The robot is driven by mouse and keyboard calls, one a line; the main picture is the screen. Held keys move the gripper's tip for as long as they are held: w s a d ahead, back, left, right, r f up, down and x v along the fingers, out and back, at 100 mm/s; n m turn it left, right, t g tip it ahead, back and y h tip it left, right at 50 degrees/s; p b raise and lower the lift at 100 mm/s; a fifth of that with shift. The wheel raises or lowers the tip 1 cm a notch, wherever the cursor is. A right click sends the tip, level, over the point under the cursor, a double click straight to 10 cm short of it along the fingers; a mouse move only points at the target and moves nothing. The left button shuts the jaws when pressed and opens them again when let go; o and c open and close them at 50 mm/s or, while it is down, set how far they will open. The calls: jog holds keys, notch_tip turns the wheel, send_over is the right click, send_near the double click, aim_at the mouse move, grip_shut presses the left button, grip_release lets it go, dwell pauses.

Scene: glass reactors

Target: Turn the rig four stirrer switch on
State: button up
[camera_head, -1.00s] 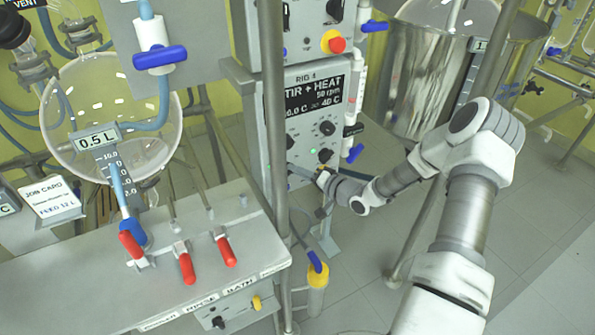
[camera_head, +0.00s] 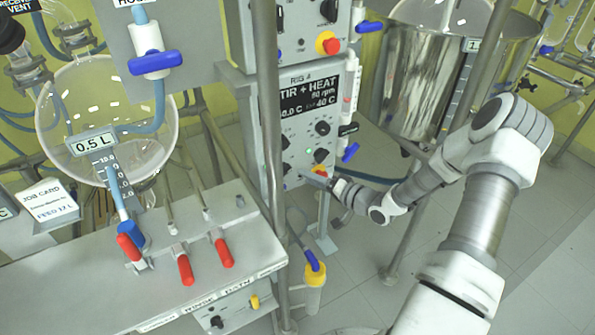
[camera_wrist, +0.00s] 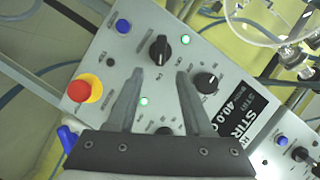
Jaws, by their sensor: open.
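The rig four panel (camera_head: 278,122) is a grey box with a "STIR + HEAT" display (camera_head: 320,92), also partly visible in the wrist view (camera_wrist: 238,117). In the wrist view the panel appears turned. A black switch knob (camera_wrist: 160,48) with a white pointer mark shows just beyond and between my fingertips. A second black knob (camera_wrist: 207,83) is right of it. A third dark knob (camera_wrist: 165,131) is partly hidden by the gripper body. The labels are too small to read. My gripper (camera_wrist: 160,72) is open and empty, in front of the panel's lower part.
A red emergency button on yellow (camera_wrist: 82,91) is left of the fingers. Two green lights (camera_wrist: 144,101) are lit on the panel. A metal pole (camera_head: 270,150) stands before the panel's left side. A steel vessel (camera_head: 425,75) stands right. A bench with red-handled valves (camera_head: 185,268) is left.

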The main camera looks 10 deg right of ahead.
jog(key=p+v, duration=0.1)
jog(key=v, duration=1)
jog(key=shift+w, duration=0.1)
notch_tip(320, 180, up, 17)
jog(key=d+n+g+h+p, duration=0.35)
jog(key=g+h+p, duration=0.2)
jog(key=h, duration=0.55)
jog(key=s+a+r+n+g+y+p, duration=0.1)
jog(key=s+a+r+p, duration=0.1)
jog(key=s+a+r, duration=0.6)
jog(key=s+a+r+n+g+y+p, duration=0.1)
jog(key=s+a+r+p, duration=0.1)
jog(key=s+a+r, duration=0.5)
jog(key=s+r, duration=0.4)
jog(key=s, duration=0.2)
jog(key=shift+s+a+r+p, duration=0.3)
jog(key=shift+s+a+p, duration=0.05)
jog(key=shift+a, duration=0.05)
